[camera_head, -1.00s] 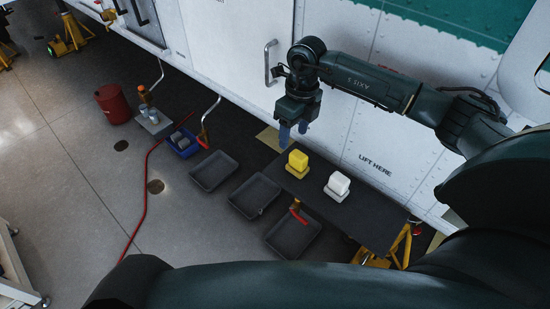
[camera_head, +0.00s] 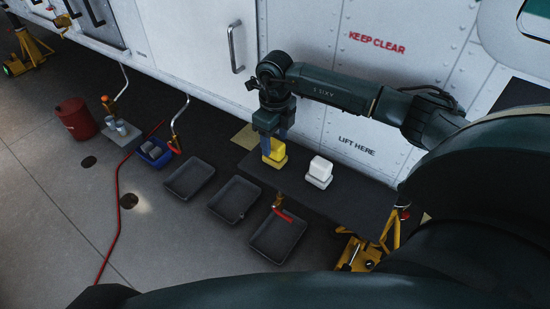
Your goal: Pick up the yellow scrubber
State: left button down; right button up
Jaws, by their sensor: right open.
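The yellow scrubber (camera_head: 275,154) stands on a dark bench top (camera_head: 345,204) near the helicopter's white side. My right gripper (camera_head: 274,146) points down right at the scrubber, its blue fingers open. One finger overlaps the scrubber's left side in the picture, and the other shows near its upper right edge. I cannot tell whether either finger touches it. My left gripper is not in view.
A white scrubber (camera_head: 320,170) stands just right of the yellow one. Dark trays (camera_head: 234,200), a blue bin (camera_head: 155,152) and a red can (camera_head: 76,119) lie to the left. The white wall (camera_head: 330,60) rises close behind the bench.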

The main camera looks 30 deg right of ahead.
notch_tip(320, 180, down, 2)
jog(key=shift+f+b, duration=0.15)
jog(key=shift+b, duration=0.25)
jog(key=shift+f, duration=0.2)
jog(key=shift+r, duration=0.1)
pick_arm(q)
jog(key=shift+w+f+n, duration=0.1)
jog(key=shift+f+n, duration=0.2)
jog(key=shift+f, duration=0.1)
pick_arm(e)
jog(key=c, duration=1.1)
jog(key=shift+o, duration=0.2)
